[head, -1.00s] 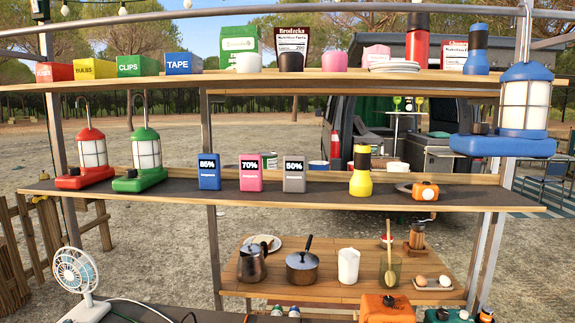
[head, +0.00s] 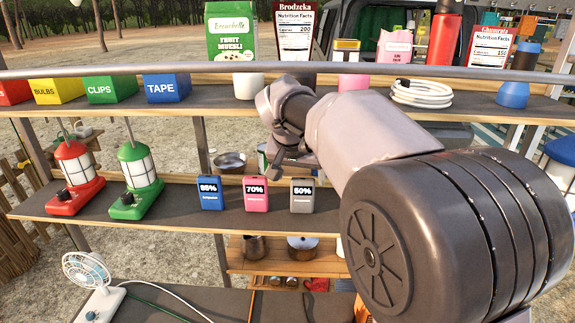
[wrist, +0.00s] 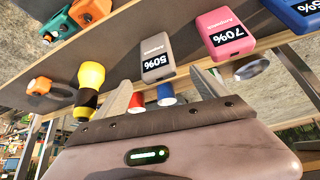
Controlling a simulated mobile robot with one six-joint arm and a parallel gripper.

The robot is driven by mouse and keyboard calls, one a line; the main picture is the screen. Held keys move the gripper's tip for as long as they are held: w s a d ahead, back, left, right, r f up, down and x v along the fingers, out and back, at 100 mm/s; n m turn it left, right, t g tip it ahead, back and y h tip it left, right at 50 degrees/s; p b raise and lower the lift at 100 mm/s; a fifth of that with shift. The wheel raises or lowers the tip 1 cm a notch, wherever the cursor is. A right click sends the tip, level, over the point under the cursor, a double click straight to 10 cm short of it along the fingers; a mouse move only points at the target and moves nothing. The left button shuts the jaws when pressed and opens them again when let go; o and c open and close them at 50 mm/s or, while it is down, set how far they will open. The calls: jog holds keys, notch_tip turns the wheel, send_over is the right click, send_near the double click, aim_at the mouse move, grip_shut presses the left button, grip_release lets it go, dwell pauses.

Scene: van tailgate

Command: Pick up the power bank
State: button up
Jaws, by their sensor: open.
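Three power banks stand on the middle shelf: a blue one marked 85% (head: 211,193), a pink one marked 70% (head: 256,194) and a grey one marked 50% (head: 302,195). In the wrist view the grey one (wrist: 158,42) is just beyond my gripper (wrist: 160,80), roughly in line with the gap between its fingers. The pink one (wrist: 222,28) and blue one (wrist: 295,15) are to its right. My gripper is open and empty. In the head view my arm hides most of the gripper.
A yellow flashlight (wrist: 91,77) and a small orange lamp (wrist: 40,86) are left of the grey power bank in the wrist view. Red (head: 76,170) and green (head: 138,174) lanterns stand at the shelf's left. An upper shelf (head: 235,105) with boxes is above.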

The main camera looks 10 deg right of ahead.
aim_at(303, 197)
jog(key=x, duration=0.3)
jog(key=b+x, duration=0.1)
jog(key=x, duration=0.3)
jog(key=s+x, duration=0.1)
jog(key=x, duration=0.2)
jog(key=shift+a+f, duration=0.15)
jog(key=shift+f, duration=0.45)
jog(key=shift+w+f, duration=0.25)
jog(key=shift+w, duration=0.05)
jog(key=shift+s+r, duration=0.15)
jog(key=c, duration=1.6)
